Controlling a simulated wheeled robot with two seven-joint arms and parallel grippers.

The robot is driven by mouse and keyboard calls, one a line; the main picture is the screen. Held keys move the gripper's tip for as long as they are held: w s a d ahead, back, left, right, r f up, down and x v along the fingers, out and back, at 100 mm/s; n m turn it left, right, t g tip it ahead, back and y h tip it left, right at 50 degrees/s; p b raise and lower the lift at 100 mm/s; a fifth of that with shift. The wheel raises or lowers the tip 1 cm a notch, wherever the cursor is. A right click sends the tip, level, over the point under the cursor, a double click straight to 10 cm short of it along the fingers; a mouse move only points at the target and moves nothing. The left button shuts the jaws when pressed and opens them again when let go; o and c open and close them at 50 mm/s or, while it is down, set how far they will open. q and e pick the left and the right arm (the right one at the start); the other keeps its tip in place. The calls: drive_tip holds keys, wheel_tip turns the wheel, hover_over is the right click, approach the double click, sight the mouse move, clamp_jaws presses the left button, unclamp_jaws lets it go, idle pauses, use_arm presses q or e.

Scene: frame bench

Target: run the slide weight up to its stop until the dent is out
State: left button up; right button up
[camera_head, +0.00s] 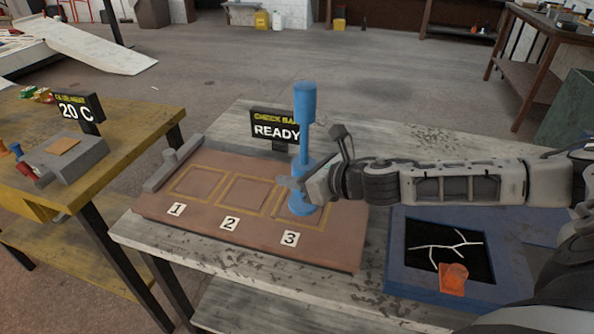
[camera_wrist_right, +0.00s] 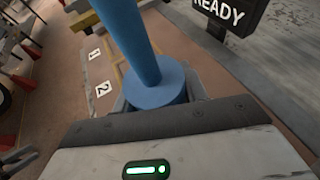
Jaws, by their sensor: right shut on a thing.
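A blue slide-hammer tool stands upright on the brown panel (camera_head: 183,215), at the square marked 3. A thick blue stop (camera_head: 305,102) tops its thin rod (camera_head: 304,142). The blue slide weight (camera_head: 303,163) is low on the rod, well below the stop; its round top also shows in the right wrist view (camera_wrist_right: 157,82). My right gripper (camera_head: 307,186) reaches in from the right and is shut on the slide weight. The blue foot (camera_head: 301,210) rests on square 3. I see no dent; the tool and gripper cover much of that square.
A display (camera_head: 276,128) reading READY stands behind the panel. A grey bar (camera_head: 174,164) lies along the panel's left edge. A blue-framed black plate (camera_head: 425,262) with white cracks and an orange piece (camera_head: 453,279) is right, below my arm. Space above the stop is clear.

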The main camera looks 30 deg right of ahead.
drive_tip(key=shift+f, duration=0.35)
use_arm(q)
drive_tip(key=shift+f, duration=0.1)
use_arm(e)
drive_tip(key=o, duration=1.3)
drive_tip(key=shift+r, duration=0.1)
drive_tip(key=shift+o, duration=0.2)
drive_tip(key=shift+s+d, duration=0.1)
drive_tip(key=shift+s, duration=0.15)
use_arm(q)
drive_tip(key=shift+w+d+f+n+t+h+b, duration=0.25)
drive_tip(key=shift+f+b, duration=0.3)
drive_tip(key=shift+b, duration=1.05)
drive_tip(key=shift+w+d+f+n+t+h+b, duration=0.15)
drive_tip(key=shift+d+f+b, duration=0.25)
drive_tip(key=shift+b, duration=1.2)
use_arm(e)
drive_tip(key=v, duration=1.5)
drive_tip(key=shift+s+r, duration=0.15)
drive_tip(key=shift+s, duration=0.05)
